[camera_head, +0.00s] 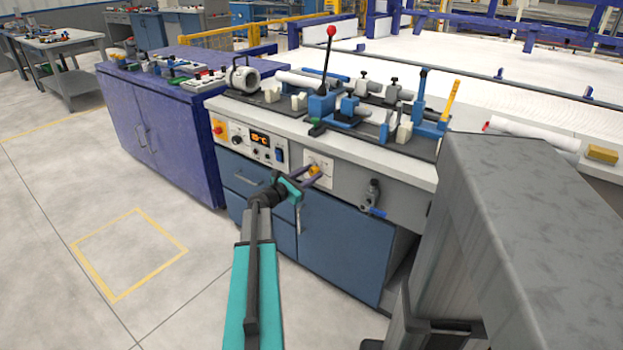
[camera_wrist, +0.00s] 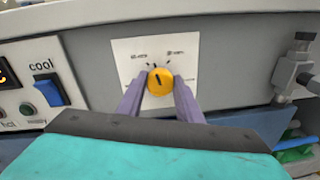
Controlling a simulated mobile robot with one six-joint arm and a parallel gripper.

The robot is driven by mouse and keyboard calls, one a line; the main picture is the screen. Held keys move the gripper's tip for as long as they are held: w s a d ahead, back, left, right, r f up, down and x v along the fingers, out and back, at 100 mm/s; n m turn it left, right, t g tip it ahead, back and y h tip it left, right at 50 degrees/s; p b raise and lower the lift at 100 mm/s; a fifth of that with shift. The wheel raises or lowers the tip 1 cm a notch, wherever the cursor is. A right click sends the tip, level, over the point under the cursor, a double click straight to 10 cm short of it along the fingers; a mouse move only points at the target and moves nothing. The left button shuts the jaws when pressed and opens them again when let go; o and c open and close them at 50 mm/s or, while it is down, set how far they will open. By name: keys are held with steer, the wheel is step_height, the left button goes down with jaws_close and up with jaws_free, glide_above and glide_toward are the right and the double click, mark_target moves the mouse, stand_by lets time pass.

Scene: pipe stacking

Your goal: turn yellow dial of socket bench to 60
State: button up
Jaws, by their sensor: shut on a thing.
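The yellow dial (camera_wrist: 160,81) sits on a white plate (camera_wrist: 126,51) on the grey front panel of the socket bench (camera_head: 342,185). A dark pointer line on the dial stands close to upright in the wrist view. Small marks surround the dial's top, but their numbers are too small to read. My gripper (camera_wrist: 161,84) is shut on the dial, with one purple finger at each side. In the head view the dial (camera_head: 314,170) shows at the tips of my gripper's fingers (camera_head: 308,172).
Left of the dial are a control panel with an orange display (camera_head: 260,138) and a blue switch marked "cool" (camera_wrist: 48,88). A grey valve with a blue handle (camera_head: 373,197) is to the right. Blue cabinet doors (camera_head: 345,240) lie below. Pipe fixtures and a red-knobbed lever (camera_head: 331,32) stand on top.

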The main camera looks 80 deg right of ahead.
steer(key=m+b, duration=0.7)
steer(key=b, duration=0.2)
steer(key=m+t+b, duration=0.1)
steer(key=m+b, duration=0.6)
steer(key=b, duration=0.2)
steer(key=s+m+t+b, duration=0.1)
steer(key=m+b, duration=0.7)
steer(key=b, duration=0.1)
steer(key=shift+a+f+h, duration=0.25)
steer(key=shift+f+h, duration=0.15)
steer(key=shift+r+m, duration=0.1)
steer(key=shift+m, duration=0.2)
steer(key=o, duration=1)
steer(key=shift+w, duration=0.1)
steer(key=shift+r, duration=0.1)
steer(key=shift+w, duration=0.1)
